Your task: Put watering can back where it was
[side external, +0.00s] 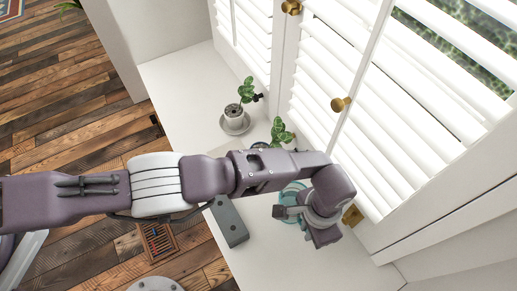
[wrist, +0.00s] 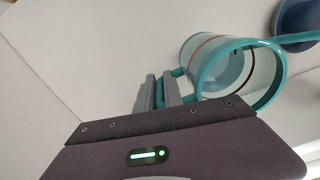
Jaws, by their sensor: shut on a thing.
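The watering can is teal with a clear body and a dark red stripe. In the wrist view the watering can (wrist: 205,50) is right of the fingers, its round open end facing the camera. In the side view only a teal part of it (side external: 291,188) shows behind my wrist. My gripper (wrist: 158,88) is shut on the can's teal handle at the can's left side. The fingertips are hidden by my wrist in the side view. I cannot tell whether the can touches the white surface.
A potted plant (side external: 234,112) stands on a saucer on the white sill (side external: 180,75). A second plant (side external: 280,132) is partly hidden by my arm; a blue pot (wrist: 300,18) is close to the can. A grey box (side external: 230,222) lies near the front edge. White shutters (side external: 400,110) border the right.

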